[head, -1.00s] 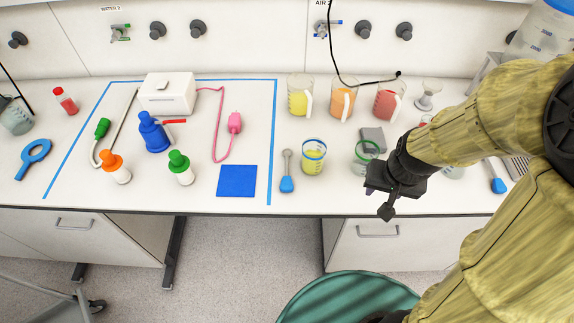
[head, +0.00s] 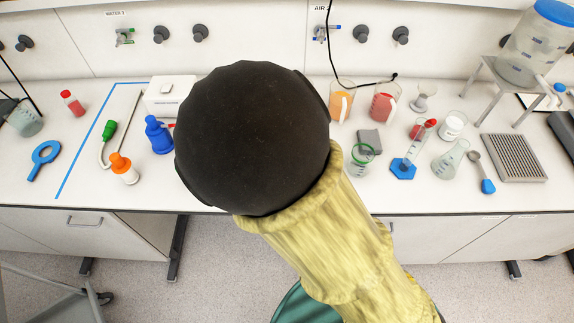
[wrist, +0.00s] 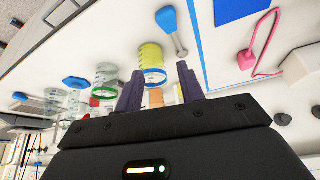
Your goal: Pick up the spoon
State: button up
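One spoon (wrist: 172,29), with a blue end and a grey shaft, lies on the white bench between a yellow-filled beaker and a blue square pad in the wrist view. My arm hides it in the head view. A second spoon (head: 481,172) with a blue end lies at the right of the bench, left of a ridged grey tray. My gripper (wrist: 160,88) is open, its two fingers apart with nothing held between them. The first spoon lies beyond the fingertips in the wrist view. My gripper is hidden behind my dark wrist in the head view.
The yellow beaker (wrist: 152,62) stands close beside the first spoon, and the blue pad (wrist: 240,8) lies on its other side. A green-rimmed beaker (head: 362,157) and a blue-based cylinder (head: 405,163) stand right of my arm.

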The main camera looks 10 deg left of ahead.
jog(key=a, duration=0.2)
jog(key=a+r+t, duration=0.1)
jog(key=shift+s+a+r, duration=0.1)
jog(key=shift+s, duration=0.25)
jog(key=b+x, duration=0.2)
jog(key=x, duration=0.9)
jog(key=shift+w+a+f, duration=0.1)
jog(key=shift+w+f, duration=0.05)
jog(key=shift+f, duration=0.2)
jog(key=shift+w+f, duration=0.15)
jog(key=shift+f, duration=0.05)
jog(key=shift+a+p+x, duration=0.2)
jog(key=shift+p+x, duration=0.25)
jog(key=shift+x, duration=2.15)
